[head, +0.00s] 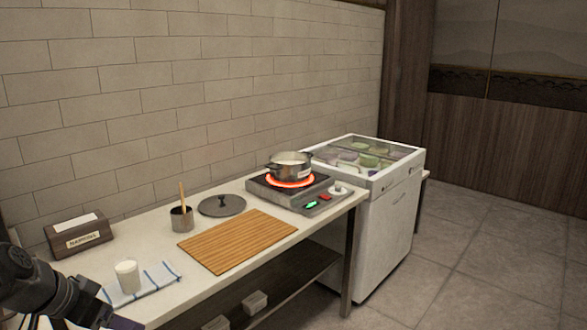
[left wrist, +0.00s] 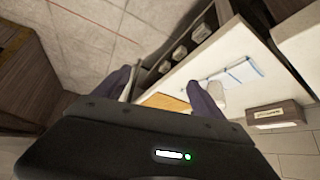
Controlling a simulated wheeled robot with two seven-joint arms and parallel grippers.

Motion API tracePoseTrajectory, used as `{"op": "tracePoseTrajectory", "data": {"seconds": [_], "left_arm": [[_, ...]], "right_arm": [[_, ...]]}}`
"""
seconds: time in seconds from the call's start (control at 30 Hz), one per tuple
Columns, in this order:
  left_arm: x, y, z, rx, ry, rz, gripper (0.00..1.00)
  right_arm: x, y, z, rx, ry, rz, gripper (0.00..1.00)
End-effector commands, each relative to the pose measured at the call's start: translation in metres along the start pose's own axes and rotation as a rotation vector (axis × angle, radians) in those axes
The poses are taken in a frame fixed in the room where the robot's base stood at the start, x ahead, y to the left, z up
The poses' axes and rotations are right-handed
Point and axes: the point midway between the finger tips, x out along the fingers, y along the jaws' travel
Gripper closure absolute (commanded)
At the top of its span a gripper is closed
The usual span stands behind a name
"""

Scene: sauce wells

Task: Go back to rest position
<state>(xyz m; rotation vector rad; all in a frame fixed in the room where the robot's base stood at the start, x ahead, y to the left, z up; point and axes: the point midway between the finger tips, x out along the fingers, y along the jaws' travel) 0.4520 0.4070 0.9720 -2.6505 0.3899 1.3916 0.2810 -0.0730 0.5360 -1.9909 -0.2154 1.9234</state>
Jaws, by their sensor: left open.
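My left arm comes in at the lower left of the head view, low by the counter's front left corner. My left gripper is mostly cut off there. In the left wrist view the left gripper (left wrist: 163,96) shows two dark fingers spread apart with nothing held between them. A white cup (head: 127,276) stands upright on a blue-striped white cloth (head: 160,279), a little beyond my left arm and apart from it. The cup also shows in the left wrist view (left wrist: 216,93), partly behind one finger. My right gripper is in neither view.
The counter (head: 145,241) carries a napkin box (head: 79,237), a metal utensil cup (head: 181,218), a dark lid (head: 222,205), a wooden board (head: 237,241) and a pot (head: 289,166) on a glowing burner (head: 291,181). A white glass-topped cabinet (head: 376,225) stands beyond. Open floor (head: 480,260) lies at right.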

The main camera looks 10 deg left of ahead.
Motion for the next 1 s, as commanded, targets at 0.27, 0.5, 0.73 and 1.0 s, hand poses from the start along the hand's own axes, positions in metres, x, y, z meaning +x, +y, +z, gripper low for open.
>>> {"op": "tracePoseTrajectory", "data": {"seconds": [0.27,0.5,0.73,1.0], "left_arm": [[0.026,-0.029,-0.002,-0.220,0.063,-0.137,0.19],[0.112,-0.023,0.016,-0.445,0.076,-0.177,0.19],[0.228,0.058,0.065,-0.616,0.012,-0.115,0.19],[0.306,0.231,0.176,-0.666,-0.202,0.049,0.19]], "right_arm": [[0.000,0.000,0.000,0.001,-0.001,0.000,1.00],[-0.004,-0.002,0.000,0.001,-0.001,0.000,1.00],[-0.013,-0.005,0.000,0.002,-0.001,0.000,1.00],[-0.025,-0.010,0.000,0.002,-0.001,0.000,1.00]]}}
